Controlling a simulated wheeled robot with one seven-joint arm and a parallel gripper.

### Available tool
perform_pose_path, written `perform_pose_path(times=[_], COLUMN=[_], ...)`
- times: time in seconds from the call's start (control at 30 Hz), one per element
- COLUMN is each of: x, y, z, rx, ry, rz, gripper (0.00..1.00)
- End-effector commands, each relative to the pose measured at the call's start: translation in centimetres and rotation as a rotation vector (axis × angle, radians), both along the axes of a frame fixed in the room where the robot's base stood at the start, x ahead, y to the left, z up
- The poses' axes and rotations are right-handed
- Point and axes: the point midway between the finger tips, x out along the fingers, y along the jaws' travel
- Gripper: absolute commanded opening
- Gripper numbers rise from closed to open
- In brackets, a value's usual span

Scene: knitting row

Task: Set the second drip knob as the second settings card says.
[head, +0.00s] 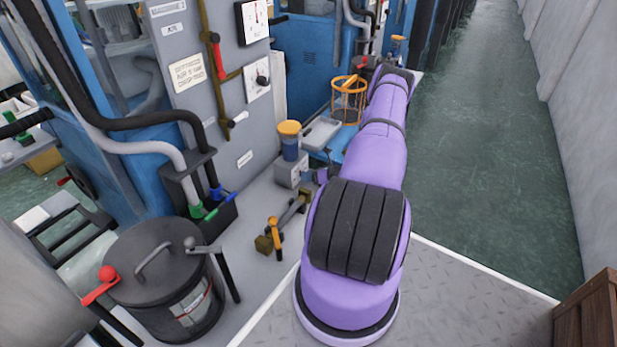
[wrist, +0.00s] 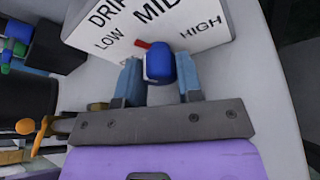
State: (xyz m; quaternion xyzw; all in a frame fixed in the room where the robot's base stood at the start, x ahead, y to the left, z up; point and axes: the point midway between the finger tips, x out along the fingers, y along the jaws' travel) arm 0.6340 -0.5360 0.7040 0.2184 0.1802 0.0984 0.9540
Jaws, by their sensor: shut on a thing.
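In the wrist view, a blue drip knob (wrist: 158,66) with a red pointer stands in front of a white dial plate (wrist: 180,28) lettered DRIP, LOW, MID and HIGH. The red pointer tip (wrist: 142,44) points up and left, between LOW and MID. My gripper (wrist: 158,78) is shut on the knob, one blue-grey finger on each side. In the head view my purple arm reaches away along the machines, and I cannot make out the gripper or this knob there. I cannot identify a second settings card in either view.
A grey machine panel (head: 220,110) with a gauge (head: 253,20) and a dial stands left of my arm. An orange wire basket (head: 348,100), a yellow-lidded blue jar (head: 289,140) and a dark drum (head: 165,275) stand nearby. The green aisle floor (head: 480,140) at right is clear.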

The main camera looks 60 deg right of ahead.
Motion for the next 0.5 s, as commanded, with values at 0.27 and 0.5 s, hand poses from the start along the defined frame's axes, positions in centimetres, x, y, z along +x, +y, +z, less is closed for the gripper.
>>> perform_pose_path(times=[0.27,0.5], x=[-0.01,0.01], y=[-0.01,-0.05], z=[-0.05,-0.03], rx=[0.111,0.140], ry=[0.009,0.011], rz=[0.000,0.000], gripper=[0.10,0.10])
